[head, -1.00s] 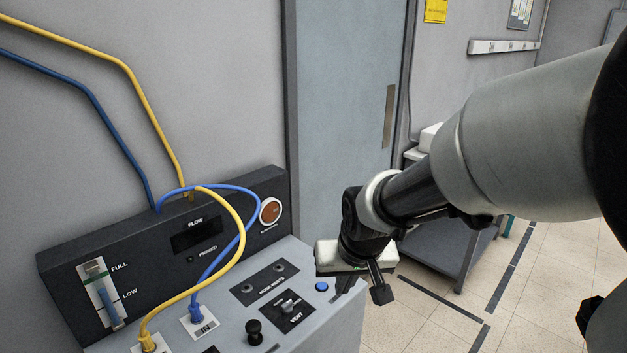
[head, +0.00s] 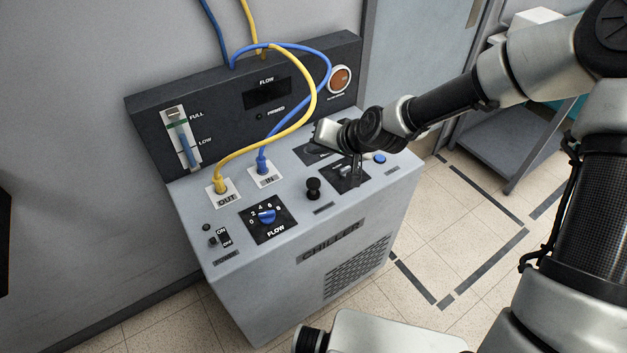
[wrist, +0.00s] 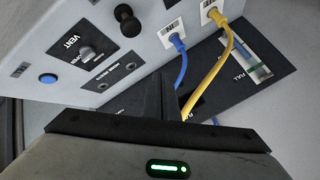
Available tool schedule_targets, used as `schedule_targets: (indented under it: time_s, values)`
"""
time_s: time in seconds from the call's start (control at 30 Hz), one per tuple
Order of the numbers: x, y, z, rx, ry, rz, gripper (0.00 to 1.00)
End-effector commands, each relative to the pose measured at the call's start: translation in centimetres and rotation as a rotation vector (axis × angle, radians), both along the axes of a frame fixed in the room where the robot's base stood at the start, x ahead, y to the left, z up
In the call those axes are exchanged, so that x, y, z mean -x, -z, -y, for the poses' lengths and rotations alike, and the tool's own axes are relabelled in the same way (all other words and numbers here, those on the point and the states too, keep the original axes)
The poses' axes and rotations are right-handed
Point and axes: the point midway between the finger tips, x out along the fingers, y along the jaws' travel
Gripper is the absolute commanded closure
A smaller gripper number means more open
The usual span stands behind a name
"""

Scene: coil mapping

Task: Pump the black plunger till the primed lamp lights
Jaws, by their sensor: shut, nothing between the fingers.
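The black plunger (head: 313,188) stands upright on the top panel of the chiller (head: 240,215). It also shows in the wrist view (wrist: 127,20), near the top edge. The primed lamp (head: 259,116) on the back panel is small and dark. My gripper (head: 357,178) is shut and empty, its fingers pointing down over the panel around the vent knob, to the right of the plunger. In the wrist view the shut fingers (wrist: 158,80) show apart from the plunger. I cannot tell whether the fingertips touch the panel.
The yellow hose (head: 309,100) and blue hose (head: 327,75) loop above the panel, left of my gripper. The vent switch (wrist: 85,50) and blue button (head: 380,159) are near the fingers. The blue flow knob (head: 267,215) is front left. A table (head: 515,145) stands behind right.

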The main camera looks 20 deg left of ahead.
Motion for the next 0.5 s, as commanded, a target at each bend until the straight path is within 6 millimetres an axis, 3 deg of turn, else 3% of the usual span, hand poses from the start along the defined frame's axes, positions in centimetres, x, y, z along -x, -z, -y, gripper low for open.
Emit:
schedule_targets:
  time_s: [0.27,0.5]
  values:
    - [0.1,0.7,0.0,0.001,-0.001,-0.002,1.00]
    - [0.1,3.2,0.0,0.002,-0.001,-0.002,1.00]
